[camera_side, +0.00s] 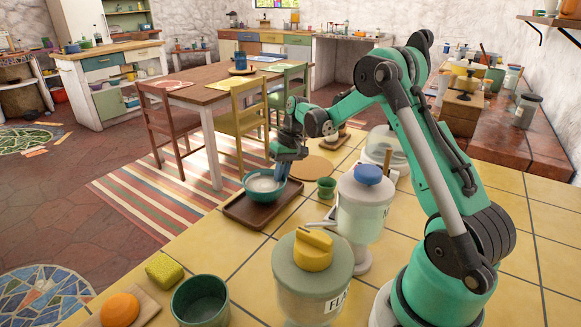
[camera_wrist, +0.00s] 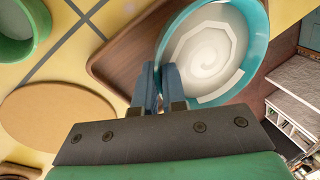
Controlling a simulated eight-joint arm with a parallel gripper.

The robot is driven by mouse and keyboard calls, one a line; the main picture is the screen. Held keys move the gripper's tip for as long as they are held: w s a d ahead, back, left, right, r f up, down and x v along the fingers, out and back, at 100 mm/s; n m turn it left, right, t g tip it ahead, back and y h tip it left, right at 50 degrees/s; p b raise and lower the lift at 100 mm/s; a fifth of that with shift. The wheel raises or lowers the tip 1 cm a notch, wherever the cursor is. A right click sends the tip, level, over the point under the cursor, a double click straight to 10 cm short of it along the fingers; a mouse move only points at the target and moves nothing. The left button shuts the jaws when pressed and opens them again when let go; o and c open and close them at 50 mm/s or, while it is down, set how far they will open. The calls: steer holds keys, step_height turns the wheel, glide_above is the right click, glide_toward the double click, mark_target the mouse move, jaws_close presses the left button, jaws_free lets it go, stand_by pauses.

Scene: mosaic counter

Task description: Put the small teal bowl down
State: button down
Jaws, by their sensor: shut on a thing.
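The small teal bowl (camera_side: 262,195) has a pale inside with a spiral pattern, which shows in the wrist view (camera_wrist: 258,38). My gripper (camera_side: 281,172) is shut on the right side of its rim in the side view. In the wrist view, my blue fingers (camera_wrist: 161,76) pinch the near left part of the rim. The bowl is roughly level and lies over the brown wooden tray (camera_side: 239,212), which also shows in the wrist view (camera_wrist: 112,68). I cannot tell whether the bowl's base touches the tray.
A green cup (camera_side: 326,190) stands right of the tray, near a round tan board (camera_side: 311,167). A blue-lidded jar (camera_side: 362,208) and a yellow-lidded canister (camera_side: 311,276) stand nearer. The tray sits near the counter's left edge. Yellow tiles between tray and sponge (camera_side: 164,269) are clear.

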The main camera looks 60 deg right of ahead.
steer(key=shift+f, duration=0.15)
steer(key=c, duration=0.9)
jaws_free()
steer(key=shift+c, duration=0.2)
steer(key=v, duration=1.1)
steer(key=s+a+r+n+t+h, duration=0.2)
steer(key=a+r, duration=0.2)
steer(key=a, duration=0.7)
steer(key=s+a+f+n+t+h, duration=0.1)
steer(key=s+a+f+n+t, duration=0.1)
steer(key=s+a, duration=0.5)
steer(key=shift+s+a+f+t, duration=0.2)
steer(key=shift+a+f+t, duration=0.35)
steer(key=shift+a+t, duration=0.5)
